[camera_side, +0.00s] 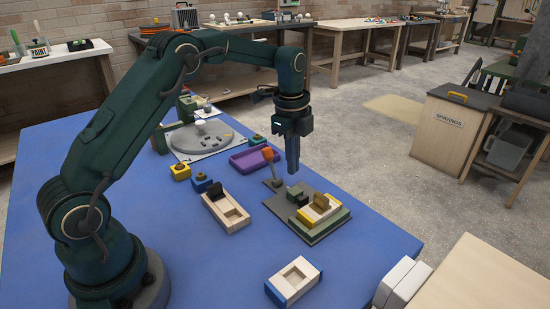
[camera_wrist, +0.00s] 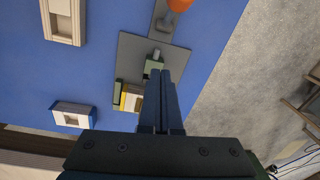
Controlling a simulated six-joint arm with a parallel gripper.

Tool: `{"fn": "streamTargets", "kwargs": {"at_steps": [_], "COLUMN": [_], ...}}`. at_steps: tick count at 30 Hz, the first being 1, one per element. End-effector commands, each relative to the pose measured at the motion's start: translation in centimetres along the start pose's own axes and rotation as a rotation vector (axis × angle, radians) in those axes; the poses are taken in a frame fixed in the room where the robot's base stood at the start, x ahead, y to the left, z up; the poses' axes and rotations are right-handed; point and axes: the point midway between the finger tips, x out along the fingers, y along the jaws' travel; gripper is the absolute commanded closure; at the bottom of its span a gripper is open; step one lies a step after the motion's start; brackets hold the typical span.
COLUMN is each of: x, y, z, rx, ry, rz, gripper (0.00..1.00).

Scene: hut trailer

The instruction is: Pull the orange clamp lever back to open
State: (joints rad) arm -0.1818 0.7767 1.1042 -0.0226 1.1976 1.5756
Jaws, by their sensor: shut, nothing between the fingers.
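The orange clamp lever (camera_side: 268,154) stands up, tilted, at the back end of a grey fixture plate (camera_side: 320,234) on the blue table. Its orange knob (camera_wrist: 179,4) is cut by the top edge of the wrist view. The green clamp body (camera_side: 294,190) sits in front of it, facing a wooden block (camera_side: 318,214) with yellow parts in the green nest. My gripper (camera_side: 293,172) points down with its fingers together, empty, above and just right of the lever. In the wrist view the fingers (camera_wrist: 162,72) hide part of the clamp and nest.
A wooden tray block (camera_side: 228,212) lies left of the fixture and a blue-ended one (camera_side: 294,279) in front. A purple tray (camera_side: 250,160), small yellow and blue blocks (camera_side: 201,182) and a grey turntable (camera_side: 201,136) lie behind. The table right of the lever is clear.

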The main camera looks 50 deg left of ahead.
Motion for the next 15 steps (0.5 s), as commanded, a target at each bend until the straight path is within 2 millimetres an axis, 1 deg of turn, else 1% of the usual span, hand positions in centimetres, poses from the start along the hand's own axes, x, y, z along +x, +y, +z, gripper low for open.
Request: {"fn": "streamTargets", "kwargs": {"at_steps": [1,5,10,12,15], "x": [0.2,1.1,2.7,1.8,-0.4], "y": [0.1,0.4,0.3,0.2,0.3], "z": [-0.7,-1.7,-4.4,-5.4,-5.5], "rx": [0.014,0.023,0.016,0.013,0.01], "ry": [-0.043,-0.164,-0.166,-0.165,-0.164], "rz": [-0.009,-0.031,-0.03,-0.036,-0.037], "gripper": [1.0,1.0,1.0,1.0,1.0]}}
